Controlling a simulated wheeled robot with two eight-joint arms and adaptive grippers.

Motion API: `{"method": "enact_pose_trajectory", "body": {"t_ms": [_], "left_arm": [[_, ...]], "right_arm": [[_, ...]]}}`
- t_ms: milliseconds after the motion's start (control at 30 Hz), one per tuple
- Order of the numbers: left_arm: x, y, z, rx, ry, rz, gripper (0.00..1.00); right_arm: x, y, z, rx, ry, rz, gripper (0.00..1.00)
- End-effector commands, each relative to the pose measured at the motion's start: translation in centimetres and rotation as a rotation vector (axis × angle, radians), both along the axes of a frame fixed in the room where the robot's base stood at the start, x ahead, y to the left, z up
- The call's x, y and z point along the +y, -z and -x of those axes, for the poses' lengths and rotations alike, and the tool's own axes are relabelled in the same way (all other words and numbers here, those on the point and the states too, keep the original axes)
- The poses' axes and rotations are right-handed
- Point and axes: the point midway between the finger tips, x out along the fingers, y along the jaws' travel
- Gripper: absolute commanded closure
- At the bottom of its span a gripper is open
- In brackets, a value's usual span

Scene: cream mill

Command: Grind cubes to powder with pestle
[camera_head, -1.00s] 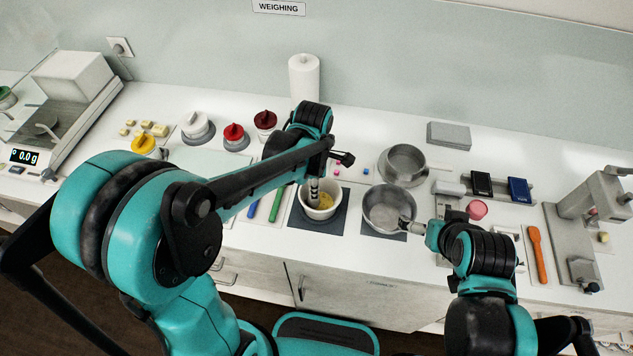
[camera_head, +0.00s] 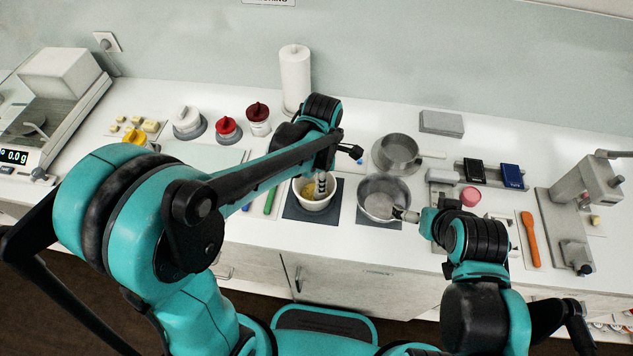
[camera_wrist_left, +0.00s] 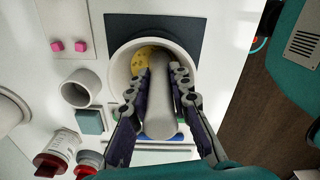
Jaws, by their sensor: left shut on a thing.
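A white mortar (camera_head: 301,203) stands on a dark mat, with yellow material (camera_head: 307,190) inside. My left gripper (camera_head: 322,181) is over the mortar, shut on the grey pestle (camera_wrist_left: 160,95). The pestle reaches down into the mortar, right of the yellow material in the head view. The left wrist view shows the gripper's fingers on both sides of the pestle, with speckled yellow (camera_wrist_left: 142,60) beside it. Whether whole cubes remain is too small to tell. My right gripper (camera_head: 408,215) is at the right side of a metal pan (camera_head: 380,205); its finger state is unclear.
A second metal pan (camera_head: 398,150) stands behind. Lidded jars (camera_head: 228,130), a paper towel roll (camera_head: 295,78) and a scale (camera_head: 30,130) are left and back. An orange spatula (camera_head: 530,238) and a grey press (camera_head: 575,210) are at the right. Two pink cubes (camera_wrist_left: 68,46) lie near the mortar.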

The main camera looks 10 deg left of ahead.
Motion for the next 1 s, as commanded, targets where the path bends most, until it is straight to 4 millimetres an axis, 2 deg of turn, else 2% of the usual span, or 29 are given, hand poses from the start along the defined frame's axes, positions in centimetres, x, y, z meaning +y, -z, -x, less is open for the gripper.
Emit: {"method": "enact_pose_trajectory", "body": {"t_ms": [200,367,633,1000], "left_arm": [[-0.1,0.0,-1.5,-0.003,-0.001,0.001,1.0],[0.0,-0.1,-2.0,-0.003,-0.001,0.001,1.0],[1.5,-0.3,-2.6,-0.002,-0.003,0.0,1.0],[2.9,0.0,-2.0,-0.002,-0.002,0.0,1.0]], "right_arm": [[0.0,0.1,0.0,0.0,0.0,0.0,0.0],[0.0,0.1,0.0,0.0,0.0,0.0,0.0],[0.0,0.0,0.0,0.0,0.0,0.0,0.0],[0.0,0.2,0.0,0.0,0.0,0.0,0.0]]}}
